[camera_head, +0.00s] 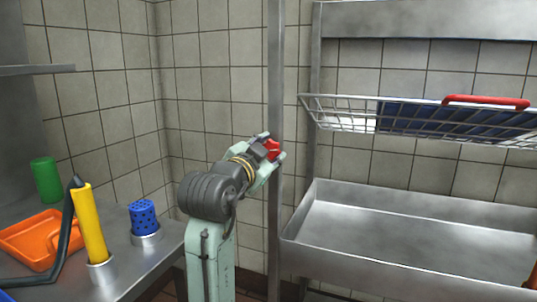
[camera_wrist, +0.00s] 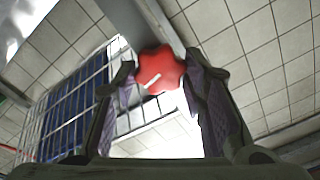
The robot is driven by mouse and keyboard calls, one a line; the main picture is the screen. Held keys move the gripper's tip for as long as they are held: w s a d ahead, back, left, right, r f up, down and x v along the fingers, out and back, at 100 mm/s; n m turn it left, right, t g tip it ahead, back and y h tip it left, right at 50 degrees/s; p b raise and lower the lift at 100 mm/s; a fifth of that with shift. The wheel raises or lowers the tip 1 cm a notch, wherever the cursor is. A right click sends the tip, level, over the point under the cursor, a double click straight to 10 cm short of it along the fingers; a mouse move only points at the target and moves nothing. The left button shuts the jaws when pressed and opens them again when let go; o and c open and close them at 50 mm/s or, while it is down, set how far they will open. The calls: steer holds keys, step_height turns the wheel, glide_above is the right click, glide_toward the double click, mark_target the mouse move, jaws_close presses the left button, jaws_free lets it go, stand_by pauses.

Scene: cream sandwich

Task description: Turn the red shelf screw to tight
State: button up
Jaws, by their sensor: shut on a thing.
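The red shelf screw (camera_head: 272,146) is a small lobed knob at the metal upright left of the wire shelf. In the wrist view the red screw (camera_wrist: 158,72) shows a pale mark on its face, slanting up to the right. My gripper (camera_head: 276,148) has its fingers on either side of the screw. In the wrist view my gripper (camera_wrist: 160,88) is shut on it, with the dark padded fingertips at its left and right edges. The screw's shaft is hidden behind the knob.
The wire shelf (camera_head: 345,124) carries a blue thing (camera_head: 400,118) and a red handle (camera_head: 486,101). A steel basin (camera_head: 400,240) is below it. On the left counter (camera_head: 130,270) are an orange tray (camera_head: 30,235), a yellow cylinder (camera_head: 90,225), a blue perforated cup (camera_head: 144,217) and a green cup (camera_head: 47,180).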

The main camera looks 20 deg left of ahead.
steer(key=shift+m, duration=1.1)
steer(key=o, duration=1.2)
steer(key=shift+c, duration=0.2)
steer(key=shift+s, duration=0.1)
steer(key=s, duration=1.2)
steer(key=shift+a, duration=0.15)
